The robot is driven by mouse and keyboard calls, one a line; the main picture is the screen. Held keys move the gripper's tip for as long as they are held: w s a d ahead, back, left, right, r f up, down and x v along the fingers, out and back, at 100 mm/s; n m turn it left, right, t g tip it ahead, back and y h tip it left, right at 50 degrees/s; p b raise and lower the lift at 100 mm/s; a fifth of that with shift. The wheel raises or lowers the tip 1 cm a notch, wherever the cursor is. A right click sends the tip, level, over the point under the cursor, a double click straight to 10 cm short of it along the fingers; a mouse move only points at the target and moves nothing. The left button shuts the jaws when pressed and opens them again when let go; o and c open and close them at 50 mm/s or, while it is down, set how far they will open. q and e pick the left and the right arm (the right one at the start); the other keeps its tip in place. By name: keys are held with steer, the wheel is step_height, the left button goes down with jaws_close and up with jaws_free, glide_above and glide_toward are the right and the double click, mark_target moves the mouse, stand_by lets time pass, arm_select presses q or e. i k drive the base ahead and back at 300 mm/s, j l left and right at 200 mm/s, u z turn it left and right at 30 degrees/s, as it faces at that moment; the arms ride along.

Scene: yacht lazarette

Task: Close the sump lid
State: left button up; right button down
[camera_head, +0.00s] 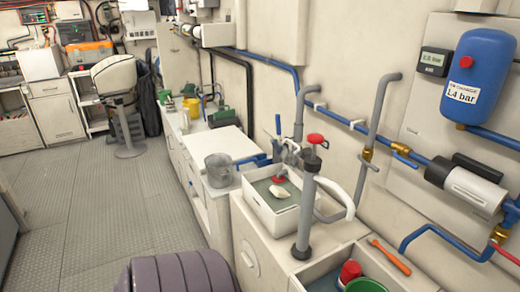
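I cannot identify the sump lid with certainty. An open, shallow white basin (247,201) is set in the counter at the middle. A red-topped fitting (279,179) and a small pale object (280,192) are inside it. A flat white panel (222,141) lies on the counter behind it; I cannot tell whether it is a lid. Neither of my grippers shows in the head view.
A grey upright pump (304,215) with a red top stands at the basin's near right corner. A grey mesh basket (218,170) is left of the basin. The floor (100,200) at left is clear.

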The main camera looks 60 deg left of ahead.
mark_target(288, 158)
steer(key=u, duration=1.85)
steer(key=i+j, duration=0.2)
steer(key=j+z, duration=0.05)
